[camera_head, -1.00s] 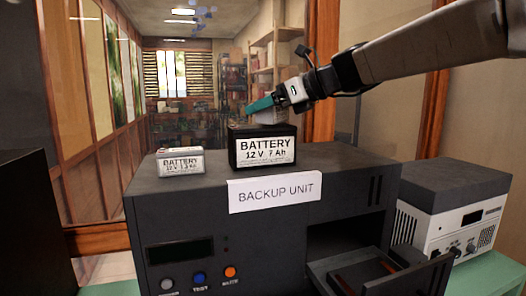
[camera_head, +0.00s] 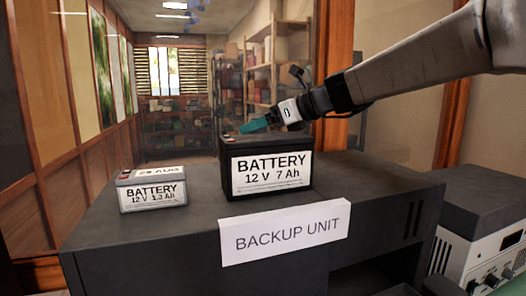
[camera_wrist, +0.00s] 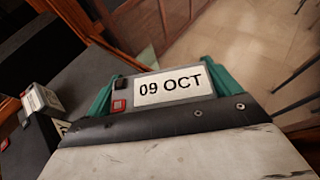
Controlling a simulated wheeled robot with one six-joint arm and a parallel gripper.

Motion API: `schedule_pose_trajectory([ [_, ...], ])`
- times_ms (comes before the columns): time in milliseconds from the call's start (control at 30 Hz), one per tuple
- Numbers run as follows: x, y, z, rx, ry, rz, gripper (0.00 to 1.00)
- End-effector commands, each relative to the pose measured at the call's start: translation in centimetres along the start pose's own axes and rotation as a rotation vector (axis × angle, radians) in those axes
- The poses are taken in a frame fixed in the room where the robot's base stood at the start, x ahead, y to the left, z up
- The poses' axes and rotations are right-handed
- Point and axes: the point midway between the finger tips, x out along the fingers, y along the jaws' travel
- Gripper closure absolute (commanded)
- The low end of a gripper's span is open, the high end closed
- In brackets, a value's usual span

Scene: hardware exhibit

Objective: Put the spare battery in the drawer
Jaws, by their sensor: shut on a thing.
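My gripper (camera_head: 257,125) is behind the black 12 V 7 Ah battery (camera_head: 228,178) in the head view. In the wrist view its teal fingers (camera_wrist: 165,76) are shut on a grey-topped battery (camera_wrist: 138,104) labelled "09 OCT", with a red and a black terminal. The black battery hides this held battery in the head view. A small grey 12 V 1.3 Ah battery (camera_head: 125,198) stands at the left on the backup unit (camera_head: 350,178). Two batteries show at the left edge of the wrist view.
A grey and white device (camera_head: 480,205) stands to the right of the unit. The "BACKUP UNIT" sign (camera_head: 285,232) hangs at the unit's front edge. The top right of the unit is bare. Shelves (camera_head: 285,75) stand far back. The wrist view shows floor (camera_wrist: 240,45) beyond.

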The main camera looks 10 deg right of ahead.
Motion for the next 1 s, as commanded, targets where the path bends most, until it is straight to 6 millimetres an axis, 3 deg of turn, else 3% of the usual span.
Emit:
schedule_pose_trajectory([
  [433,1.9,0.0,-4.5,0.000,-0.001,0.000,0.53],
  [867,2.2,0.1,-5.0,0.000,-0.002,0.001,0.53],
  [900,2.2,0.1,-5.0,0.000,-0.001,0.001,0.03],
  [1000,2.2,0.1,-5.0,0.000,-0.001,0.001,0.02],
])
